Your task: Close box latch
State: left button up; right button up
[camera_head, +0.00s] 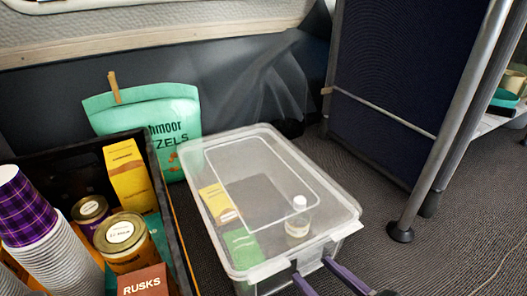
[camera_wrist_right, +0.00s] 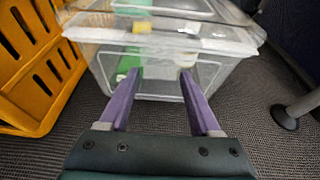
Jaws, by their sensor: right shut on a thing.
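A clear plastic box (camera_head: 240,262) stands on the carpet with its translucent lid (camera_head: 250,150) lying on top. A whitish latch flap (camera_head: 270,268) runs along the box's near edge and sticks outward. It also shows as a pale strip across the wrist view (camera_wrist_right: 215,48). My right gripper (camera_head: 322,267) is at this near side, its two purple fingers apart with the latch area between them. In the wrist view the fingertips (camera_wrist_right: 160,74) reach up to the box front, below the strip. The exact contact is hard to see. My left gripper is out of view.
Inside the box are a small bottle (camera_head: 298,217), a yellow packet (camera_head: 218,203) and a green packet (camera_head: 242,246). A crate (camera_head: 172,215) with cups, tins and cartons stands close on the left. A green pretzel bag (camera_head: 150,108) is behind. A metal leg (camera_head: 402,232) stands right, with open carpet nearby.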

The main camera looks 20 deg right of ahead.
jog(key=o, duration=1.2)
jog(key=shift+d, duration=0.15)
jog(key=shift+s+r, duration=0.15)
jog(key=shift+s, duration=0.05)
jog(key=p+v, duration=0.4)
jog(key=v, duration=0.5)
jog(key=shift+s, duration=0.25)
jog(key=shift+r, duration=0.15)
